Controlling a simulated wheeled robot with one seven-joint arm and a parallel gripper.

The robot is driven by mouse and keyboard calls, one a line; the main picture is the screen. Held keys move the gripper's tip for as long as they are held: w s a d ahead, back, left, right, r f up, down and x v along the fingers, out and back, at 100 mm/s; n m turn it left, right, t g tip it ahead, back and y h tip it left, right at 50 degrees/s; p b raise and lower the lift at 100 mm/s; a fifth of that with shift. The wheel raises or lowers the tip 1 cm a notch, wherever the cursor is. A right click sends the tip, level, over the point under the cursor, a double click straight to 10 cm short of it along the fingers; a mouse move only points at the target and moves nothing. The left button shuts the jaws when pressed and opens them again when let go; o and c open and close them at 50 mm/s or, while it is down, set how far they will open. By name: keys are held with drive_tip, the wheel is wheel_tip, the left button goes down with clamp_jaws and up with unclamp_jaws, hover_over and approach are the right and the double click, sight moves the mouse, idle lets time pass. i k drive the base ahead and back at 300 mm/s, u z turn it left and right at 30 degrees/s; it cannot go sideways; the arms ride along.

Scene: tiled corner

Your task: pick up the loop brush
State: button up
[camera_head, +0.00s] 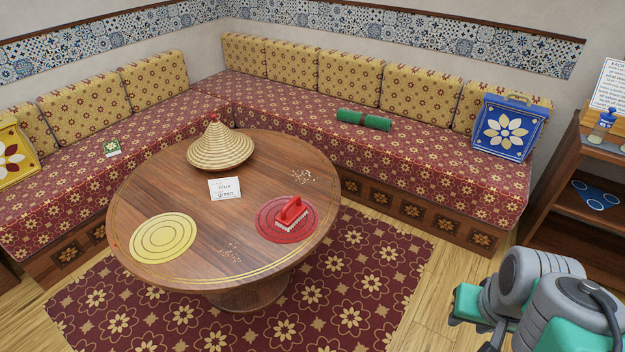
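A red brush (292,213) with a loop-shaped handle and pale bristles stands on a round red mat (268,235) at the right front of the round wooden table (201,281). Nothing covers it. My arm shows at the lower right, well to the right of the table and apart from the brush. Its finger end is not clearly visible, so I cannot see my gripper's fingers.
The table also bears a yellow round mat (163,238), a woven cone lid (219,149), a card (224,188) and scattered crumbs (301,177). Cushioned benches (400,160) line the back and left. A wooden shelf (570,190) stands right. Patterned rug (350,275) lies below.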

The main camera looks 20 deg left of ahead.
sight(291, 212)
drive_tip(key=i, duration=3.15)
drive_tip(key=u, duration=5.25)
drive_tip(key=i, duration=0.5)
